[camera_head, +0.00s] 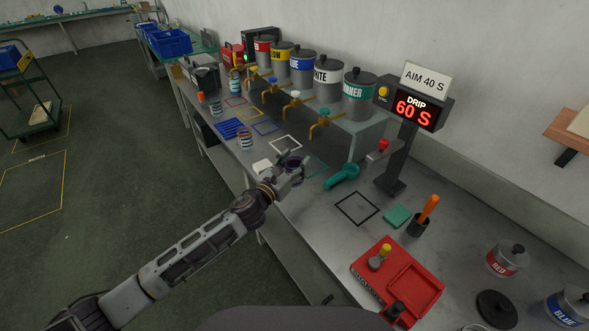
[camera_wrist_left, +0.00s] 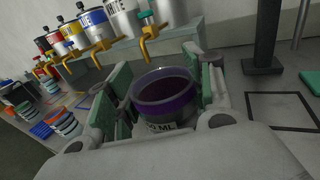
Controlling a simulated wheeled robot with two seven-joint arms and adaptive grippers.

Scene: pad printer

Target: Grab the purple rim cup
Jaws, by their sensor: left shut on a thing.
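The purple rim cup (camera_wrist_left: 165,92) sits upright between the fingers of my left gripper in the left wrist view. It is a grey cup with a purple band at its rim, dark inside, with partly hidden lettering ending in "ML". My left gripper (camera_head: 291,172) is shut on it, with a green-padded finger on each side. In the head view the cup (camera_head: 294,161) is small and mostly hidden by the fingers, over the grey bench (camera_head: 310,225). My right gripper is in neither view.
Paint cans with brass taps, such as the thinner can (camera_head: 358,95), line the raised shelf behind. A striped cup (camera_head: 245,139) stands left. A teal-handled tool (camera_head: 342,177), drip display post (camera_head: 398,150) and red tray (camera_head: 398,283) lie to the right. A black square outline (camera_head: 357,192) is empty.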

